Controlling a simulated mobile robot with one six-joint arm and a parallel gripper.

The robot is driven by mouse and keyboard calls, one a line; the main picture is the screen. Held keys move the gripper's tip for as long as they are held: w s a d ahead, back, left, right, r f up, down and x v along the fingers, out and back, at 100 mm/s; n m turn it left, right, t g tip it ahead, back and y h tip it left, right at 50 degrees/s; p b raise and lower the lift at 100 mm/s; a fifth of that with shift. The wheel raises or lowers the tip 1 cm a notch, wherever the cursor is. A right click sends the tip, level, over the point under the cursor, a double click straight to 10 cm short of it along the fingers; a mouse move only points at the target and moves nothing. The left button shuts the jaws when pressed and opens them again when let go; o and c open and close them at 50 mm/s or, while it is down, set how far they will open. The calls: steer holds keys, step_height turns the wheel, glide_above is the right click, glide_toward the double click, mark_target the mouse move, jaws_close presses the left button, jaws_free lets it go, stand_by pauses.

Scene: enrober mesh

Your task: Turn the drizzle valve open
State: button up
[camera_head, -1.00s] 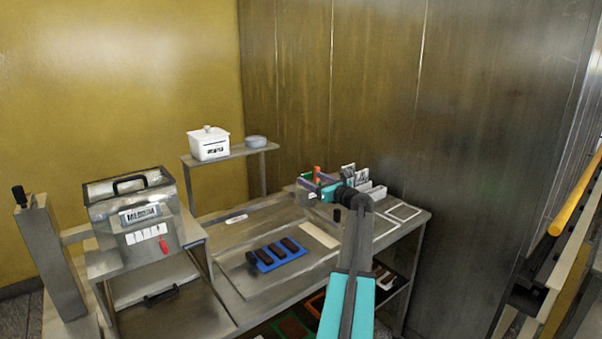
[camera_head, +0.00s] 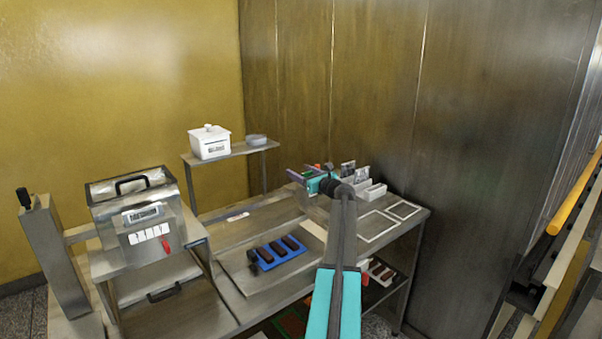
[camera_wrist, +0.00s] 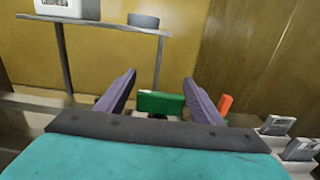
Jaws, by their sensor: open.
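My gripper (camera_head: 303,175) is over the far end of the steel table, with its two purple fingers apart and nothing held between them. In the wrist view my gripper (camera_wrist: 158,95) has a green block-like piece (camera_wrist: 160,103) in the gap between its fingers, farther ahead; whether they touch is unclear. An orange-red upright piece (camera_wrist: 225,104) stands just right of the right finger. I cannot tell for sure which piece is the drizzle valve. A red lever (camera_head: 166,246) hangs down on the front of the steel machine (camera_head: 185,228) at the left.
A blue tray (camera_head: 262,265) with several dark bars lies on the steel table (camera_head: 232,284). White bins (camera_head: 374,192) and card holders stand right of my gripper. A small shelf (camera_head: 238,152) with a white lidded box (camera_head: 209,143) stands behind. White-outlined squares (camera_head: 378,228) lie at the right.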

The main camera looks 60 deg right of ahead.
steer(key=c, duration=1)
steer(key=shift+c, duration=0.2)
